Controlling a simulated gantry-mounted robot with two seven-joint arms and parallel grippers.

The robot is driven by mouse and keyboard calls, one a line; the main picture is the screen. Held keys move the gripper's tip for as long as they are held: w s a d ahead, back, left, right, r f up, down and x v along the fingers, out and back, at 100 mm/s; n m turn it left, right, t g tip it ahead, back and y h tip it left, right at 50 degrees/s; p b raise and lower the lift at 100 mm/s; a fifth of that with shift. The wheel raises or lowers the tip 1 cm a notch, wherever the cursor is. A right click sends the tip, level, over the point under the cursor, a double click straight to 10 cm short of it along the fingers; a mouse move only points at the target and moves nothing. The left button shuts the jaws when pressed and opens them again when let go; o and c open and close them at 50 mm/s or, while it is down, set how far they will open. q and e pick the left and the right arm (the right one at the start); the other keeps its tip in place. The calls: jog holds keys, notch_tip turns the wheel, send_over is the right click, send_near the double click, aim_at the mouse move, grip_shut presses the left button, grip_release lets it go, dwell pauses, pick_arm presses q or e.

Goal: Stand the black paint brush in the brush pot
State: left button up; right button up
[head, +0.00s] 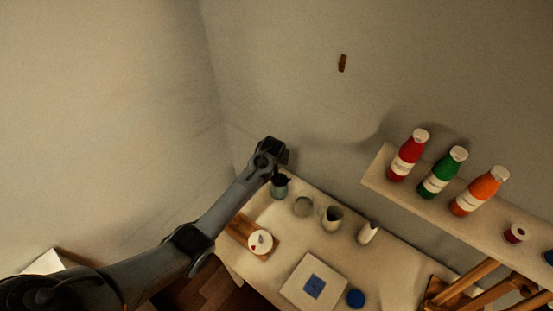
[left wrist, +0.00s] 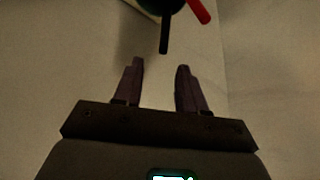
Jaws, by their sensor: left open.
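My left gripper (head: 276,160) is over the far left corner of the table, close above a teal pot (head: 279,191), probably the brush pot. In the left wrist view my left gripper (left wrist: 160,82) is open, with nothing between its fingers. A black stick (left wrist: 165,36), which looks like the black brush's handle, points toward the gap between the fingertips, apart from them. A red stick (left wrist: 199,10) is beside it. Both come from a dark round shape at the top edge, probably the pot; whether the black one stands inside it is unclear. My right gripper is out of view.
On the table (head: 285,240) stand a grey cup (head: 303,206), a pale jug (head: 331,218) and a white vase (head: 368,232). A white round item (head: 260,242) is on a wooden board. A shelf (head: 403,197) holds red, green and orange bottles to the right. Walls are close behind the pot.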

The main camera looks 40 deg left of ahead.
pick_arm(q)
jog(key=v, duration=1.1)
jog(key=shift+f, duration=0.1)
